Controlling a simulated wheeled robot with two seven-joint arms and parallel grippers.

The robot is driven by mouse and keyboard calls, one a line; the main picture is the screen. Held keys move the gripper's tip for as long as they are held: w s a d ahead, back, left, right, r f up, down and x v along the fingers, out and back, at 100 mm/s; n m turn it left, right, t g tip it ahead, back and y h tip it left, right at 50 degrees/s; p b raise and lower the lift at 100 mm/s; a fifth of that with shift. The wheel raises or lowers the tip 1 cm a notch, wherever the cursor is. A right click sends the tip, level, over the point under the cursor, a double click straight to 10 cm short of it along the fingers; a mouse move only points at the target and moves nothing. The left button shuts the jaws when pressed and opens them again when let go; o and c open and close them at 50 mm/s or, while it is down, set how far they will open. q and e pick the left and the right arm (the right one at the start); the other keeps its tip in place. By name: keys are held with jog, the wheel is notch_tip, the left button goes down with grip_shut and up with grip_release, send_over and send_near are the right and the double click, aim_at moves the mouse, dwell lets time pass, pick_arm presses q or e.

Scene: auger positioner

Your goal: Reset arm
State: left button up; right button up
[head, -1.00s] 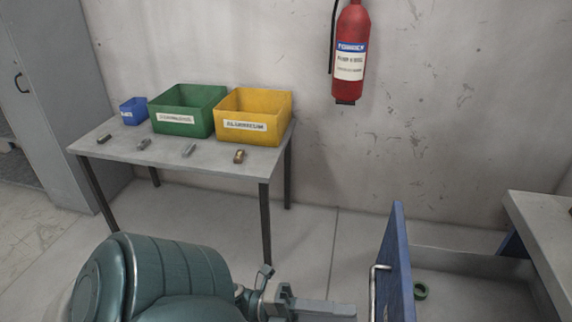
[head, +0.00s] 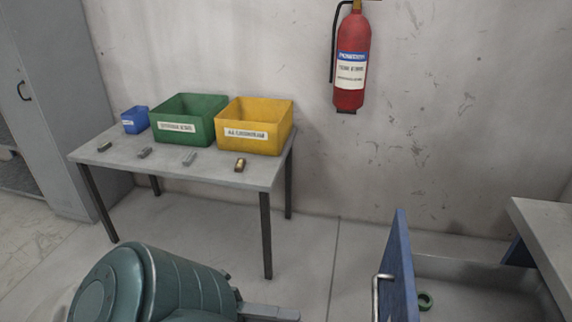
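My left arm's teal links fill the lower left of the head view. A grey piece at the end of my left gripper (head: 268,312) shows at the bottom edge, pointing right. Most of that gripper is hidden or cut off, so its opening cannot be seen. It is apart from the metal handle (head: 376,296) of the blue drawer front (head: 399,268), to the left of it. My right gripper is not in view.
A grey table (head: 130,163) with dark legs stands at the back left. It holds a blue bin (head: 135,121), a green bin (head: 186,137), a yellow bin (head: 252,144) and several small metal pieces. A fire extinguisher (head: 350,85) hangs on the wall. A pale worktop (head: 548,232) is at right.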

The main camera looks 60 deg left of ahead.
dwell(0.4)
